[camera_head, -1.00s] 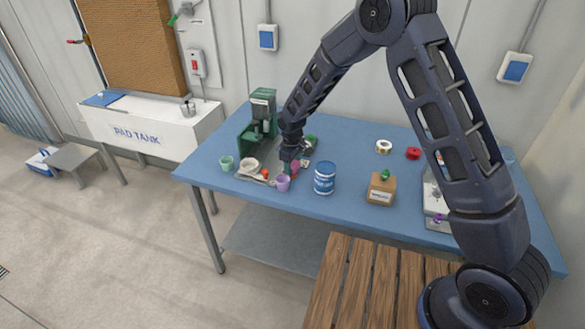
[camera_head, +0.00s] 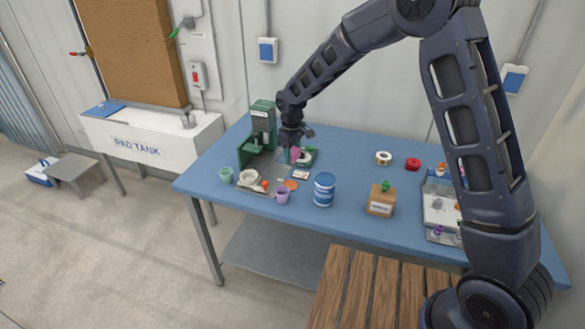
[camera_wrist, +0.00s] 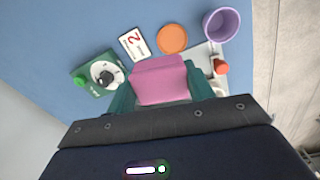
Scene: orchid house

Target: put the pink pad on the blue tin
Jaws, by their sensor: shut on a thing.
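My gripper (camera_head: 293,157) is shut on the pink pad (camera_wrist: 160,81) and holds it above the table, near the green press-like machine. In the head view the pad (camera_head: 295,154) shows as a small pink patch at the fingertips. In the wrist view it sits between my two green fingers. The blue tin (camera_head: 324,190) stands upright on the table, to the right of and nearer than my gripper. It has a white label band. The tin does not show in the wrist view.
A green timer-like box (camera_wrist: 98,76) is close by. A brown box (camera_head: 381,200) stands right of the tin.

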